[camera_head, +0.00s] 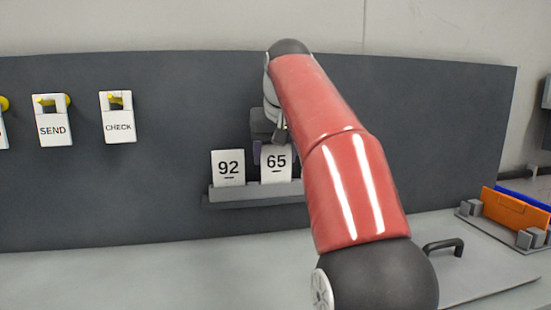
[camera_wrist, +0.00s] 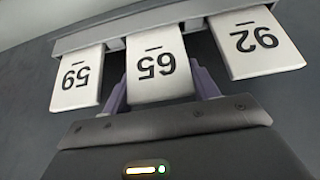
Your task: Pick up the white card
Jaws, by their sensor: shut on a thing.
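The white card marked 65 (camera_head: 276,172) stands upright at a grey ledge (camera_head: 232,193) on the dark panel. My gripper (camera_head: 272,151) is at its upper end, with one purple finger on each side. In the wrist view my gripper (camera_wrist: 162,92) is shut on this 65 card (camera_wrist: 158,82), which appears upside down, with its lower end at the ledge. A white card marked 92 (camera_head: 228,167) stands beside it on the left. A third white card, seemingly marked 59 (camera_wrist: 77,80), shows in the wrist view; my arm hides it from the head camera.
White tags marked SEND (camera_head: 53,128) and CHECK (camera_head: 118,126) hang on yellow hooks at left. An orange plate (camera_head: 515,209) and a blue one (camera_head: 524,195) stand in a holder at far right, near a black handle (camera_head: 444,246). The counter's left part (camera_head: 120,280) is clear.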

